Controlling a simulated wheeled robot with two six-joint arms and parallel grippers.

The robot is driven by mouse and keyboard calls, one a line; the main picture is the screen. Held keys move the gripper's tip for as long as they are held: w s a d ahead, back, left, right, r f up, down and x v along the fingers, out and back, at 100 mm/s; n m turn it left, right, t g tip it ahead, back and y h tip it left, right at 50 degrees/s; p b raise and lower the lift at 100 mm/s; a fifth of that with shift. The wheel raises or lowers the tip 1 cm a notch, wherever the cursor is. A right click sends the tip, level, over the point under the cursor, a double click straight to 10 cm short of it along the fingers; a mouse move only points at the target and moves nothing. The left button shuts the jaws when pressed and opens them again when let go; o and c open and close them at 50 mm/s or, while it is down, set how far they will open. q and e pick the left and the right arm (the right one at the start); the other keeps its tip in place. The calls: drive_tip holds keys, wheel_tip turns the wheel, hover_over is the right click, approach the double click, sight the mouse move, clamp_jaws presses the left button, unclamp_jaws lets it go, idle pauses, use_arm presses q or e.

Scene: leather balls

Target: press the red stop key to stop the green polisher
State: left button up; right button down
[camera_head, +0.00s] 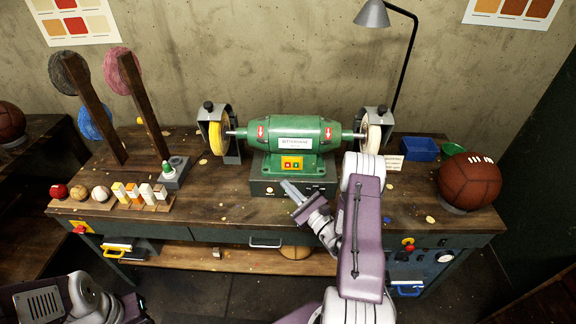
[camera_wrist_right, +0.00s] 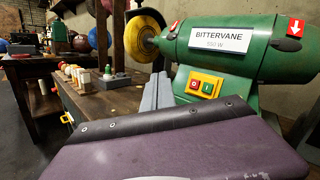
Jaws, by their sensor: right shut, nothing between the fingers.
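The green polisher (camera_head: 296,132) stands at the back middle of the bench, with a polishing wheel at each end. A yellow switch plate (camera_head: 291,162) is on its front. In the right wrist view the plate carries the red stop key (camera_wrist_right: 195,84) on the left and a green key (camera_wrist_right: 208,89) on the right. My right gripper (camera_head: 287,185) is shut and empty, in front of the polisher's dark base and below the plate. In the wrist view its fingers (camera_wrist_right: 157,92) show left of the plate, apart from the red key. My left gripper is out of view.
Bottles and blocks (camera_head: 146,191) and small balls (camera_head: 80,193) stand at the left. A brown ball (camera_head: 469,181) and blue bin (camera_head: 420,149) are at the right. A lamp (camera_head: 372,14) hangs above. Other red buttons sit on the bench front, left (camera_head: 79,229) and right (camera_head: 408,240).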

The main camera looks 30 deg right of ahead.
sight(288, 165)
drive_tip(key=shift+d, duration=0.1)
drive_tip(key=shift+r, duration=0.1)
drive_tip(key=shift+w, duration=0.1)
drive_tip(key=w+d+f+b, duration=0.2)
drive_tip(key=w+d+b, duration=0.2)
drive_tip(key=w, duration=0.3)
drive_tip(key=shift+d, duration=0.25)
drive_tip(key=shift+w, duration=0.1)
idle(1.8)
drive_tip(key=shift+w+d+b, duration=0.2)
drive_tip(key=shift+w+b, duration=0.1)
drive_tip(key=shift+w, duration=0.05)
